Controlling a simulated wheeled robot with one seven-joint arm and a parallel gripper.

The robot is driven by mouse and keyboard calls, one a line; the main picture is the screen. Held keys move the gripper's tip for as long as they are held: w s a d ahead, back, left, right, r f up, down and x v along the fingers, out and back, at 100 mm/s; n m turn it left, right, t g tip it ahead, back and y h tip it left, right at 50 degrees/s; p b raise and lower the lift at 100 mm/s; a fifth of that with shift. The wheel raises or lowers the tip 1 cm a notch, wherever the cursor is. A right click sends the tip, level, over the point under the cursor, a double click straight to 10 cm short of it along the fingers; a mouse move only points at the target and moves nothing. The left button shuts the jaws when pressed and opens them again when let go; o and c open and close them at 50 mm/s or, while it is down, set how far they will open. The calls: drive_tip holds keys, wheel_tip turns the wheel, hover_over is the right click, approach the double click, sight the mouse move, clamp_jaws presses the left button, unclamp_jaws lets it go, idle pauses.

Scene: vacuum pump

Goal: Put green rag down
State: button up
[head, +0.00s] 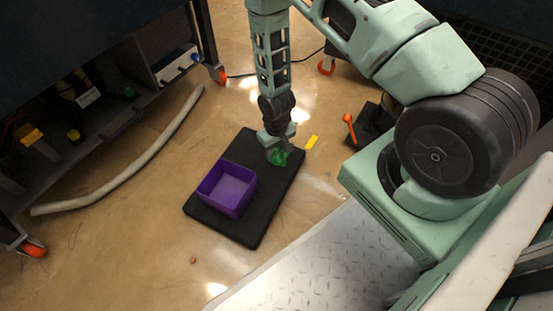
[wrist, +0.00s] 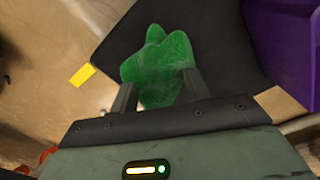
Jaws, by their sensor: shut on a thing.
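The green rag (head: 278,157) is crumpled and held at the tips of my gripper (head: 279,145). In the wrist view the rag (wrist: 158,62) bulges up between and beyond the two fingers of my gripper (wrist: 160,95), which are shut on it. The rag is over the upper right part of the black mat (head: 226,226). I cannot tell whether it touches the mat or hangs a little above it.
A purple open box (head: 236,207) stands on the mat, left of the rag; its side shows in the wrist view (wrist: 285,35). A yellow strip (head: 312,142) lies on the floor. A pale hose (head: 135,172) curves at the left. Bare floor surrounds the mat.

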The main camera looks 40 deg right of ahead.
sight(276, 155)
drive_tip(key=shift+f+b, duration=0.85)
drive_tip(key=shift+f, duration=0.7)
drive_tip(key=shift+f, duration=0.25)
